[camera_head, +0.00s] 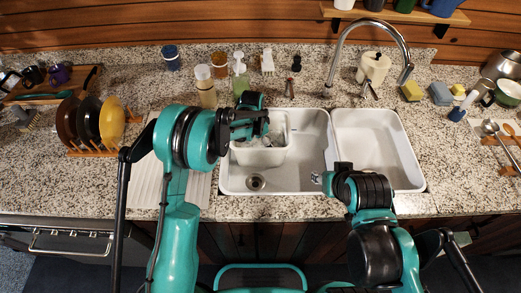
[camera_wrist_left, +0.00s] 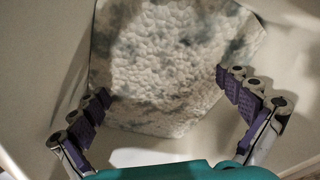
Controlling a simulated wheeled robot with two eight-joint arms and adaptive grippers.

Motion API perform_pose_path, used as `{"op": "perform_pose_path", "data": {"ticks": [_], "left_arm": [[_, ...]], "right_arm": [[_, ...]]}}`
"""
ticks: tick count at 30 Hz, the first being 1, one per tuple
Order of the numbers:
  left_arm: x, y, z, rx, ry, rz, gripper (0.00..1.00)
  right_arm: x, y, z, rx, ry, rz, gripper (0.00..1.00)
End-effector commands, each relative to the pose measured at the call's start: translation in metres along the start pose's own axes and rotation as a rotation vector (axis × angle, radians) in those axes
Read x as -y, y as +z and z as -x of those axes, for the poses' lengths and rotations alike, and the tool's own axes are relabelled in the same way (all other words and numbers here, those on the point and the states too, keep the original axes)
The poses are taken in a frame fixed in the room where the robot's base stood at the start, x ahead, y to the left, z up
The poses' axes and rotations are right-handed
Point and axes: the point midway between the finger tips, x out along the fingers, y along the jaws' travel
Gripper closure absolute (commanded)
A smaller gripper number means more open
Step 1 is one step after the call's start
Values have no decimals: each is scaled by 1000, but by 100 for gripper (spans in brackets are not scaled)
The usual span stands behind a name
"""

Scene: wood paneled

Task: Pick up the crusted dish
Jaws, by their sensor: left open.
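The crusted dish (camera_wrist_left: 165,60) fills the middle of the left wrist view. It is angular, with a rough whitish surface and blue-grey patches, inside a pale basin. My left gripper (camera_wrist_left: 168,90) is open, with one purple-padded finger towards each side of the dish's near part; I cannot tell if they touch it. In the head view my left gripper (camera_head: 258,122) is over the white tub (camera_head: 262,157) in the left sink, and the dish cannot be made out clearly there. My right gripper (camera_head: 342,170) is at the front of the sinks; its fingers are not clear.
The right sink bowl (camera_head: 372,150) looks empty. The curved faucet (camera_head: 372,25) rises behind the sinks. Soap bottles (camera_head: 206,88) stand behind my left arm. A rack with plates (camera_head: 88,120) is at left. Sponges (camera_head: 411,91) and a brush (camera_head: 463,106) lie at right.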

Motion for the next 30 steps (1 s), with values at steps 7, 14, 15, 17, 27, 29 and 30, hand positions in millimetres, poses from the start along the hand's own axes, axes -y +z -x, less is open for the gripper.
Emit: {"op": "perform_pose_path", "data": {"ticks": [7,14,15,17,27,29,30], "left_arm": [[0,0,-21,0,0,1,0],[0,0,-20,0,0,1,32],[0,0,-20,0,0,1,42],[0,0,-20,0,0,1,54],[0,0,-16,0,0,1,59],[0,-1,-8,0,0,1,59],[0,-2,-2,0,0,1,59]], "right_arm": [[0,4,-6,0,0,0,60],[0,4,-5,0,0,0,60],[0,4,-5,0,0,0,60],[0,4,-5,0,0,0,60],[0,3,-4,0,0,0,60],[0,1,-2,0,0,0,60],[0,0,0,0,0,0,60]]}}
